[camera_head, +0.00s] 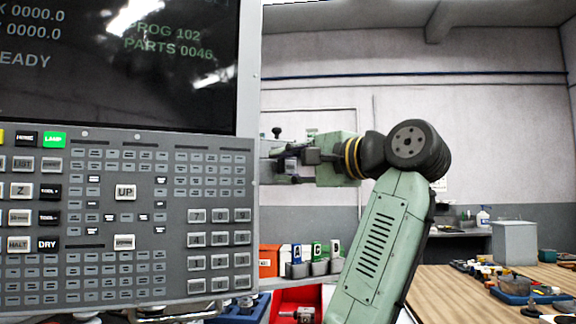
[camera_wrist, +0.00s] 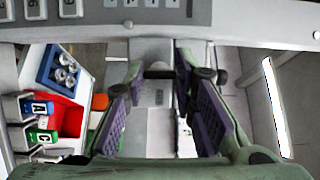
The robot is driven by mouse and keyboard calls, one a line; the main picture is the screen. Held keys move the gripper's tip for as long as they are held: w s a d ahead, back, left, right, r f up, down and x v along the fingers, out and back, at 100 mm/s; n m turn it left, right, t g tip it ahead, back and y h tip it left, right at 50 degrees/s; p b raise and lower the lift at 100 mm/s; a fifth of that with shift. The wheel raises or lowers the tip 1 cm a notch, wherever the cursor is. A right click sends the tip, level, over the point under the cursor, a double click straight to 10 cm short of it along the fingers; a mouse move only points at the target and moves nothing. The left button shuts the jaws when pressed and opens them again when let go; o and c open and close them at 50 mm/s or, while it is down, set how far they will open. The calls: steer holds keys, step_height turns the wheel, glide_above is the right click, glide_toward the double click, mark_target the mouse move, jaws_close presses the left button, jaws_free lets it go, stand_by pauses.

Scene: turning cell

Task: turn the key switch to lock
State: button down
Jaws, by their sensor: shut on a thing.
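The control panel (camera_head: 125,215) fills the left of the head view, with its dark screen (camera_head: 60,70) above the rows of buttons. My gripper (camera_head: 275,162) reaches in from the right and meets the panel's right edge. In the wrist view my gripper (camera_wrist: 160,72) has its purple-padded fingers on either side of a small dark piece, taken to be the key of the key switch (camera_wrist: 158,70), under the panel edge (camera_wrist: 225,37). The gripper is shut on it. The key's marks and its turned position cannot be made out.
A red bin (camera_wrist: 70,115) and lettered bins (camera_wrist: 40,110) lie to the left in the wrist view. In the head view a wooden bench (camera_head: 470,290) with small parts and a grey box (camera_head: 514,243) stands at the right.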

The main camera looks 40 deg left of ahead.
steer(key=c, duration=1.3)
jaws_free()
steer(key=d, duration=0.4)
steer(key=s+d, duration=0.1)
steer(key=d, duration=0.7)
steer(key=shift+s, duration=0.15)
